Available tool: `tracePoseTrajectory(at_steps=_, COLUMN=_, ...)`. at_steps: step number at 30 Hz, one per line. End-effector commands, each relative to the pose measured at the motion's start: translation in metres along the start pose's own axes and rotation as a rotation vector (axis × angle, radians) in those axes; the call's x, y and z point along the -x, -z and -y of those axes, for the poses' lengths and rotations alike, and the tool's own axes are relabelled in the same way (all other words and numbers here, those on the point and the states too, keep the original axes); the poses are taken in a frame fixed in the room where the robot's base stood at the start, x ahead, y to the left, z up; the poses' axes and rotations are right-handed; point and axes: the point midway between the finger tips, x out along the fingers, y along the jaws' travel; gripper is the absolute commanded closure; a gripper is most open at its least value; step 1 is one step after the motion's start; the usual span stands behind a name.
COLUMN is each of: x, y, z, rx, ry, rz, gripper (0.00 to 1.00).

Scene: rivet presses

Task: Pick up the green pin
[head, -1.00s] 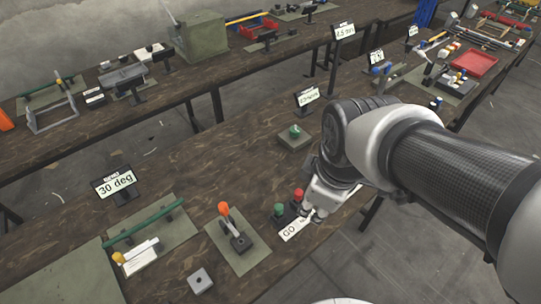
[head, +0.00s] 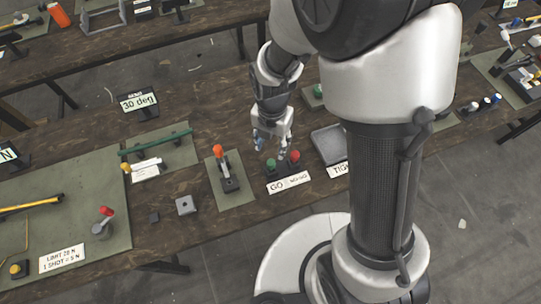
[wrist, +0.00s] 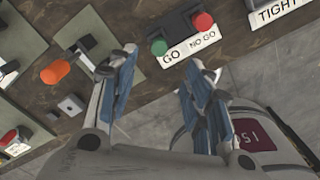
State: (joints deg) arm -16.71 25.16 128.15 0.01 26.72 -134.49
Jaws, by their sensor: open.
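A green-topped pin (head: 271,163) stands beside a red-topped one (head: 294,156) in a dark holder behind a GO / NO-GO label. In the wrist view the green top (wrist: 159,47) lies just beyond the gap between the fingers, with the red top (wrist: 203,22) to its right. My gripper (head: 270,148) is open and empty, pointing down over the bench close to the green top. In the wrist view its fingers (wrist: 155,75) are spread wide, with nothing between them. Another green piece (head: 318,91) farther back is partly hidden by my arm.
An orange-handled lever clamp (head: 222,165) on a green mat stands left of the holder. A grey tray (head: 329,145) with a TIGHT label is to the right. A small grey block (head: 186,205) sits near the front edge. Bare bench lies behind the lever.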

Motion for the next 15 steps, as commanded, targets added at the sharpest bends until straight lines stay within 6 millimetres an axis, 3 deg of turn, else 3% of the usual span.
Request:
tracePoseTrajectory(at_steps=1, x=-0.015, y=0.001, z=0.001, rx=-0.001, ry=0.004, rz=-0.004, gripper=0.54)
tracePoseTrajectory(at_steps=6, x=-0.048, y=0.001, z=0.001, rx=-0.002, ry=0.002, rz=-0.002, gripper=0.54)
tracePoseTrajectory(at_steps=15, x=-0.07, y=0.001, z=0.0, rx=-0.002, ry=0.001, rz=-0.001, gripper=0.54)
